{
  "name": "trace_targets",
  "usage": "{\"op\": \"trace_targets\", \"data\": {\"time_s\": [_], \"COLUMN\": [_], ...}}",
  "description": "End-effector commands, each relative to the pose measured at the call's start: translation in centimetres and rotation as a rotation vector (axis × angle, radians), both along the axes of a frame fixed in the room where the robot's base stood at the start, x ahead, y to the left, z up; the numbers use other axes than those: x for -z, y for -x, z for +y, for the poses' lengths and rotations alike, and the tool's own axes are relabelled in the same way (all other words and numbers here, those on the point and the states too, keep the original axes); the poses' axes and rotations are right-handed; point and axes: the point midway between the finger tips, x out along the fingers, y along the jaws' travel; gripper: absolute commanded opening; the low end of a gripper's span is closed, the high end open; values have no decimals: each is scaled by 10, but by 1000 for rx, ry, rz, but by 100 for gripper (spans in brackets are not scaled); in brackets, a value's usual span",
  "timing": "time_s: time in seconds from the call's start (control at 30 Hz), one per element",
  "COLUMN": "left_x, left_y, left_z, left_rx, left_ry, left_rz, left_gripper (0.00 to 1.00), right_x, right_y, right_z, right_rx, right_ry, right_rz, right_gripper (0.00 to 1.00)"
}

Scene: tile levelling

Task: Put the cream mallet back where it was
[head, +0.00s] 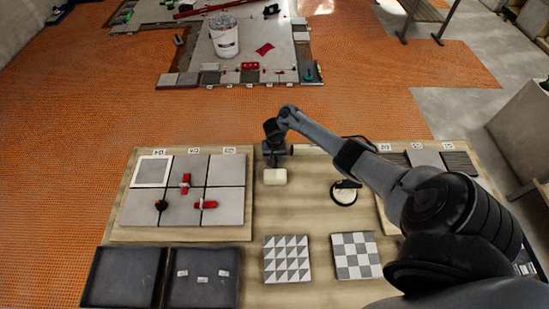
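The cream mallet's block-shaped head (275,177) shows at the back middle of the wooden bench, between the two tile boards. Its handle is hidden or cannot be made out against my dark gripper. My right gripper (276,160) points down directly above the cream head, at the end of my arm reaching in from the right. Its fingers are too small and dark to tell whether they are open or shut on the handle. I cannot tell whether the head touches the bench. My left gripper is not in view.
The left board (180,232) holds grey tiles with red pieces and a small dark-and-orange item. Two patterned tiles (286,259) (356,256) and dark trays (122,278) lie nearer. Bare bench surrounds the mallet.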

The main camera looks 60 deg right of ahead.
Motion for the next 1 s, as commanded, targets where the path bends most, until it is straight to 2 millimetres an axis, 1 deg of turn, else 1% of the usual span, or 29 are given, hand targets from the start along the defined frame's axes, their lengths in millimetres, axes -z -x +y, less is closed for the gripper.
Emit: {"op": "trace_targets", "data": {"time_s": [0.33,0.47,0.57,0.8,1.0], "left_x": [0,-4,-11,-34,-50], "left_y": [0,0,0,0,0], "left_z": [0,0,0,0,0], "left_rx": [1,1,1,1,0], "left_ry": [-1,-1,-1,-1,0], "left_rz": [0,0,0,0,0], "left_gripper": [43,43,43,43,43], "right_x": [-1,-9,-21,-66,-99], "right_y": [0,0,0,1,1], "right_z": [0,0,1,3,5], "right_rx": [0,1,-1,0,-1], "right_ry": [0,0,-1,1,1], "right_rz": [0,-1,-2,-3,-2], "right_gripper": [53,53,53,53,53]}}
